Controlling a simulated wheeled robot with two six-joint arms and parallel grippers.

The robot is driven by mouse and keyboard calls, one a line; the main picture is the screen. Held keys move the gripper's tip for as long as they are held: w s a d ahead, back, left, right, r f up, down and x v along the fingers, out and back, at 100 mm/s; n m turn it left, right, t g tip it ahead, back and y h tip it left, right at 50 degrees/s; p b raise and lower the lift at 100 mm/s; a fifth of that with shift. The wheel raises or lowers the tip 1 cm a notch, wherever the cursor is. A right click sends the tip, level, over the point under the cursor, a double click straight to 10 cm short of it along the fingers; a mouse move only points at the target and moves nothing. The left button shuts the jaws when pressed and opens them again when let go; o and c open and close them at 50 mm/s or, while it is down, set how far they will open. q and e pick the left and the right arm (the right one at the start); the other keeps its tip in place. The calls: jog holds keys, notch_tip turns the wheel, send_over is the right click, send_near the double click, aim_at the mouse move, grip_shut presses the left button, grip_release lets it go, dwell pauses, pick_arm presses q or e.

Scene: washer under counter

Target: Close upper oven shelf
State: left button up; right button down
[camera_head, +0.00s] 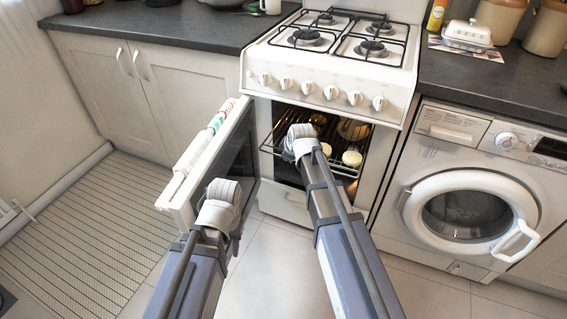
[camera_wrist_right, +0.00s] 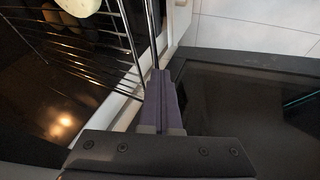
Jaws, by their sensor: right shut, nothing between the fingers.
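The upper oven shelf, a wire rack (camera_head: 271,147), is inside the open oven (camera_head: 290,118); its front part shows on both sides of my right wrist. In the right wrist view the rack's bars (camera_wrist_right: 95,63) fill the upper left. My right gripper (camera_wrist_right: 161,80) is shut and empty, with its fingertips close to the rack's front bars; I cannot tell whether they touch.
The oven door stands open to the left, with a striped towel (camera_head: 217,121) along its edge. Pale round items (camera_head: 352,158) sit inside the oven. A washing machine (camera_head: 467,205) stands on the right. A ribbed mat (camera_head: 85,225) covers the left floor.

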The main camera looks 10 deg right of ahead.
jog(key=w+d, duration=0.2)
jog(key=w, duration=0.1)
jog(key=w+d, duration=0.2)
jog(key=w, duration=0.1)
jog(key=w+d, duration=0.2)
jog(key=w, duration=0.1)
jog(key=shift+w+d, duration=0.3)
jog(key=shift+w, duration=0.1)
jog(key=shift+s+a, duration=0.1)
jog(key=s+a, duration=0.1)
jog(key=s+a+r+p, duration=0.1)
jog(key=s, duration=0.1)
jog(key=shift+s, duration=0.15)
jog(key=p+v, duration=0.8)
jog(key=v, duration=0.1)
jog(key=shift+r, duration=0.4)
